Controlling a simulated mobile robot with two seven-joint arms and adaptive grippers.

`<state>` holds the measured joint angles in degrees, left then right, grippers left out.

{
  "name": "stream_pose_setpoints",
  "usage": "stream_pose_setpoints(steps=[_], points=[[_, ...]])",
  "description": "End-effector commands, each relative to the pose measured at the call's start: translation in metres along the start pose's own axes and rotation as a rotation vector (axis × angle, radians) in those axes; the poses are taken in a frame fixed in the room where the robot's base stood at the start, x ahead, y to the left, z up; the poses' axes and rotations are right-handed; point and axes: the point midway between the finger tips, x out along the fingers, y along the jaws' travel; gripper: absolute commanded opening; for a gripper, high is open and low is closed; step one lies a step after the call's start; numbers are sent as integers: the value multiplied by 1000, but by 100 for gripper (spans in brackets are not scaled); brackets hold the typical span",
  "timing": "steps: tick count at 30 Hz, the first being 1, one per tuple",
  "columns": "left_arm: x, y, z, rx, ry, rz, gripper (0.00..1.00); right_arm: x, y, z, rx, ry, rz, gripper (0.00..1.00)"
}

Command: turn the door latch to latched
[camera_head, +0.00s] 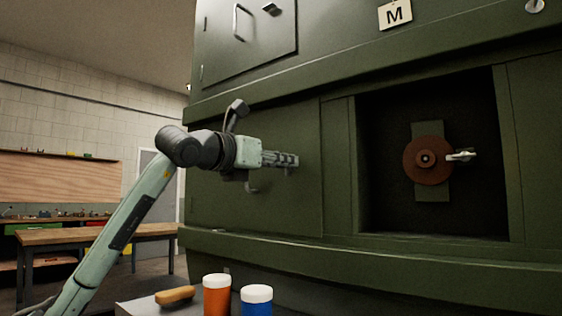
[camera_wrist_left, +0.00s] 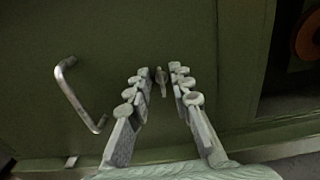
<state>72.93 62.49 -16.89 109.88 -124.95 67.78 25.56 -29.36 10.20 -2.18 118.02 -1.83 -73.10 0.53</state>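My left gripper (camera_head: 293,160) reaches in from the left and points at a dark green door panel (camera_head: 305,207) on the fuselage side. In the left wrist view its fingers (camera_wrist_left: 160,92) are apart, with nothing held between them. A small metal door latch (camera_wrist_left: 162,78) shows upright between and just beyond the fingertips; I cannot tell whether they touch it. A bent bar handle (camera_wrist_left: 78,95) is on the same panel, left of the fingers. In the head view the gripper mostly hides the latch, and the handle shows partly below the wrist (camera_head: 251,187). My right gripper is not in view.
Right of the panel is an open recess (camera_head: 380,215) with a brown disc (camera_head: 413,161) and small metal lever (camera_head: 461,155). An upper door (camera_head: 222,45) has its own handle. Orange (camera_head: 217,297) and blue (camera_head: 256,304) bottles stand below. A ledge runs beneath the panel.

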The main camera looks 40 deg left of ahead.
Motion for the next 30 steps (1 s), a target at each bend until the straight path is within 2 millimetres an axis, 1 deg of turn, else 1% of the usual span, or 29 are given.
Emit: stream_pose_setpoints(steps=[1,3,4,14,19,23,26,30], points=[[0,0,0,0,0,0,11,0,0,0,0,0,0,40],[0,0,0,0,0,0,3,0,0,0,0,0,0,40],[0,0,0,0,0,0,0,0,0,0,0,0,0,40],[0,0,0,4,0,0,0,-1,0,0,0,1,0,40],[0,0,1,39,0,1,0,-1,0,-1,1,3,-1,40],[0,0,1,101,0,2,0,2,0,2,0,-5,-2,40],[0,-1,2,170,-1,1,0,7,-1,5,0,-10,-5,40],[-1,-3,1,291,0,1,0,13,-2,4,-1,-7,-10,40]])
